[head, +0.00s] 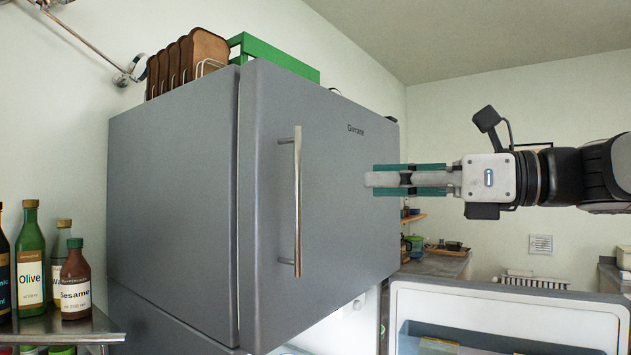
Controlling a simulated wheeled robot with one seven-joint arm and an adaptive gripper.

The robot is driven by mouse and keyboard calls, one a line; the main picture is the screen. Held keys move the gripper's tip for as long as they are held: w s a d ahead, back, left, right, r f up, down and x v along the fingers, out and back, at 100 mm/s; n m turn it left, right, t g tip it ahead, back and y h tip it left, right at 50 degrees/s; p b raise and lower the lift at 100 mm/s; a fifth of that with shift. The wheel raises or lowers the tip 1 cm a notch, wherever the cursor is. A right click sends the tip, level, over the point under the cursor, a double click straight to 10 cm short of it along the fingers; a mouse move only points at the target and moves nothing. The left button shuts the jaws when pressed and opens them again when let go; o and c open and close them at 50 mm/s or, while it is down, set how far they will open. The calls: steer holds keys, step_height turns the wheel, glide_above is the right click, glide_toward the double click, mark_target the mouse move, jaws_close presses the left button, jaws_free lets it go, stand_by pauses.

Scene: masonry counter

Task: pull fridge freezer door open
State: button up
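The grey fridge freezer door (340,200) faces right of centre in the head view and looks closed against the grey cabinet (170,210). Its upright silver bar handle (298,200) stands on the left part of the door front. My gripper (372,180) comes in from the right, level with the upper half of the handle. Its fingers point left toward the handle and overlap the door's right part in the picture. They appear apart from the handle.
A lower door (560,312) with a white inner side stands open at bottom right. Bottles, including an olive bottle (30,260) and a sesame bottle (75,282), stand on a shelf at left. A toast rack (205,65) and green frame (290,60) sit on top.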

steer(key=p+x, duration=0.1)
steer(key=x, duration=1.2)
steer(key=shift+a, duration=0.35)
steer(key=shift+c, duration=0.4)
jaws_close()
